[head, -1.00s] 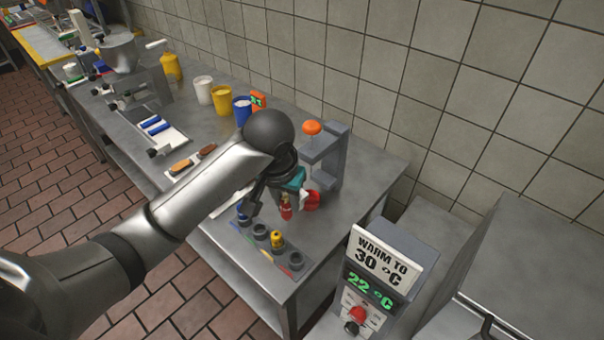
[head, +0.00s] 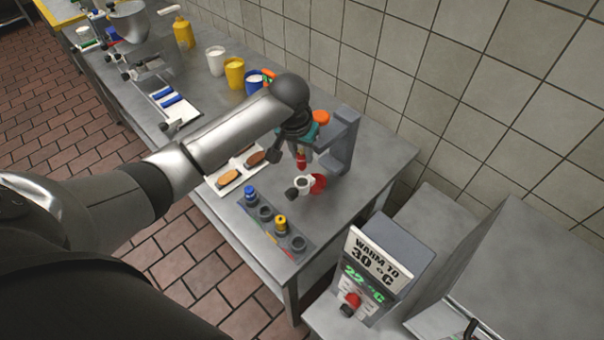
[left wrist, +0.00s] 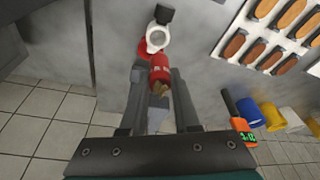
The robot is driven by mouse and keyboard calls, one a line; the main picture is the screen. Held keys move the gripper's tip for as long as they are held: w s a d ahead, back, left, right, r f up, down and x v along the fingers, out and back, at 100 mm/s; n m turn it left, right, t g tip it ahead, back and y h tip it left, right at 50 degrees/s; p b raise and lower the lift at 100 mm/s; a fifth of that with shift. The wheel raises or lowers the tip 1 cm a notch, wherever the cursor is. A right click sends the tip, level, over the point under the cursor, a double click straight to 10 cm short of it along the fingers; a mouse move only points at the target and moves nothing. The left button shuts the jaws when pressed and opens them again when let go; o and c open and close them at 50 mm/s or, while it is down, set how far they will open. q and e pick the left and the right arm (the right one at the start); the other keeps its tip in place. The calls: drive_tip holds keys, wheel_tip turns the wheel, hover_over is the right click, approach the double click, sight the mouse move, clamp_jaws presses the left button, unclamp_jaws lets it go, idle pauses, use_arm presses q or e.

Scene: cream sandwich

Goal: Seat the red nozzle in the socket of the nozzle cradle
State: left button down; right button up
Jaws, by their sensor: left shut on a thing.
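The red nozzle (head: 301,161) is held in my left gripper (head: 299,150), its colour clear in the left wrist view (left wrist: 160,66) between the two fingers. It is in the air beside the grey stand, apart from the table. Just below it in the head view is a small white ring-shaped holder (head: 304,191) with a dark block on one side and a red part (head: 319,182) on the other. The open ring also shows in the left wrist view (left wrist: 149,46), beyond the nozzle; I cannot tell whether this is the cradle. My right gripper is not in view.
A grey rack (head: 270,232) holds a blue and a yellow nozzle and has empty dark sockets. The grey stand (head: 345,145) with an orange knob (head: 321,117) rises close by. A tray (head: 228,187) with brown pieces and several cups stand further left.

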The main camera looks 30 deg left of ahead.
sight(301, 171)
use_arm(q)
wheel_tip(301, 171, down, 4)
drive_tip(key=shift+r, duration=0.2)
drive_tip(key=shift+f+b, duration=0.4)
drive_tip(key=shift+f, duration=1.75)
drive_tip(key=c, duration=0.6)
unclamp_jaws()
drive_tip(key=shift+f, duration=0.1)
drive_tip(key=shift+c, duration=0.2)
drive_tip(key=shift+r, duration=0.5)
drive_tip(key=p+v, duration=0.2)
drive_tip(key=v, duration=0.9)
drive_tip(key=shift+r, duration=0.15)
